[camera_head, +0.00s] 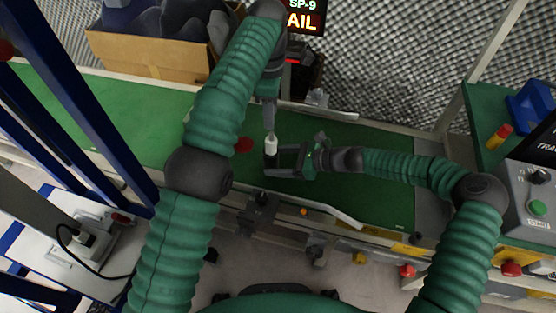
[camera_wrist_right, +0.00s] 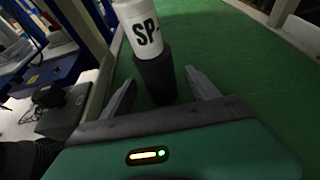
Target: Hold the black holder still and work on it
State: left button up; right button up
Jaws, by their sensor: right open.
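The black holder (camera_head: 271,160) stands on the green work surface. A white bottle (camera_head: 271,145) sits upright in its top. In the right wrist view the holder (camera_wrist_right: 157,78) is a dark cylinder, and the bottle (camera_wrist_right: 141,28) shows black "SP-" lettering. My right gripper (camera_head: 276,161) comes in from the right and is open, with one finger on each side of the holder. In the right wrist view both fingers of my right gripper (camera_wrist_right: 160,82) stand apart from the holder. My left gripper (camera_head: 269,128) points down at the bottle's top; its fingertips are too small to read.
A red round object (camera_head: 243,145) lies left of the holder. A cardboard box (camera_head: 150,55) with dark contents stands at the back left. A control box with a green button (camera_head: 538,208) is at the right. The green surface (camera_head: 110,110) is clear farther left.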

jog(key=shift+c, duration=0.2)
grip_shut()
dwell(0.6)
